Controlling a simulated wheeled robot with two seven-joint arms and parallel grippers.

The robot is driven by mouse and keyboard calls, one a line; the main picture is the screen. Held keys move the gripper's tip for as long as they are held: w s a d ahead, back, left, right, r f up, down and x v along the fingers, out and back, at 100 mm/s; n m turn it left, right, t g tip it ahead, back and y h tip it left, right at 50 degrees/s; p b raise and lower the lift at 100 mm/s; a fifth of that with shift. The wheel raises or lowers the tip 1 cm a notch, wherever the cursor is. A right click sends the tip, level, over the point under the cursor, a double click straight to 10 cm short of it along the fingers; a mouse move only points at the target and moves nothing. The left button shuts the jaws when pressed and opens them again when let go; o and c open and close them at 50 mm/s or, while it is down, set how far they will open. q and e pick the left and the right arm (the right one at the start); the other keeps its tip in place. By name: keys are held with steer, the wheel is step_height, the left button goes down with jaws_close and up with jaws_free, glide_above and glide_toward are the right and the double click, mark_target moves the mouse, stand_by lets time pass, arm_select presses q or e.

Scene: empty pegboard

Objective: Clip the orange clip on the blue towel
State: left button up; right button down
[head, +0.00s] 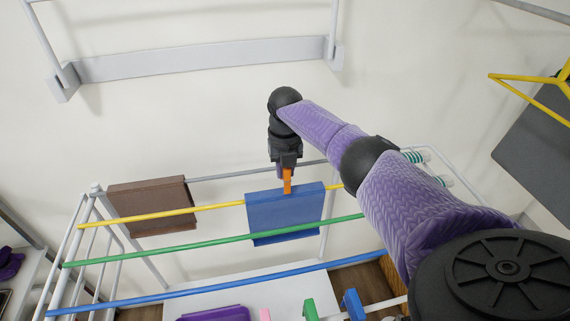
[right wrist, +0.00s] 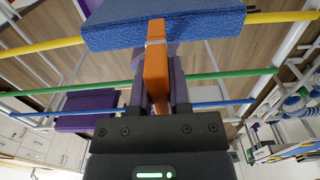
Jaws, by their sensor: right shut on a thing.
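The blue towel (head: 284,215) hangs folded over the yellow bar of the drying rack; it also shows at the top of the right wrist view (right wrist: 190,25). The orange clip (head: 287,181) is upright at the towel's top edge in the head view. My right gripper (head: 284,170) is above the towel, pointing down, and shut on the orange clip (right wrist: 156,70). The clip's far end meets the towel's edge in the right wrist view; whether its jaws straddle the cloth I cannot tell. My left gripper is not in view.
A brown towel (head: 150,204) hangs to the left on the rack. A green bar (head: 190,243) and a blue bar (head: 200,291) run in front of the yellow bar. Purple, pink, green and blue items lie below. A yellow frame (head: 530,80) is at the right.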

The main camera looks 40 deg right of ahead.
steer(key=shift+f, duration=0.5)
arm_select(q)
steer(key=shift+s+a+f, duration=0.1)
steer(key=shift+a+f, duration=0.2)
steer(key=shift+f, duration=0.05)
arm_select(e)
steer(key=shift+r, duration=0.1)
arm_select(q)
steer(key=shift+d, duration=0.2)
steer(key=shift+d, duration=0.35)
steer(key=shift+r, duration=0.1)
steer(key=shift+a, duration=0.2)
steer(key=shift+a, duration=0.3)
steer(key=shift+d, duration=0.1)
